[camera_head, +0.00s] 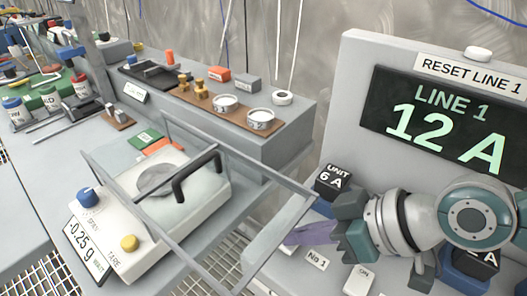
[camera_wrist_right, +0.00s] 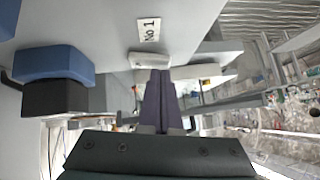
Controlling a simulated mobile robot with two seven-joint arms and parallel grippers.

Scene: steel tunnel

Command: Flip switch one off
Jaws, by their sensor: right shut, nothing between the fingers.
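Switch one, marked by the "No 1" label (camera_head: 317,260), is a small white rocker (camera_head: 288,249) partly hidden by my right gripper (camera_head: 288,238) in the head view. In the right wrist view the white switch (camera_wrist_right: 147,60) sits beside the "No 1" label (camera_wrist_right: 149,30). My right gripper's purple fingers (camera_wrist_right: 159,75) are shut and empty, with tips at the switch. I cannot tell whether they touch it. The switch's on or off state is not readable. My left gripper is not in view.
A second white switch marked "ON" (camera_head: 359,279) is near my right wrist. The display (camera_head: 440,120) reads "LINE 1 12 A". A scale (camera_head: 165,190) with a clear-sided frame stands at left.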

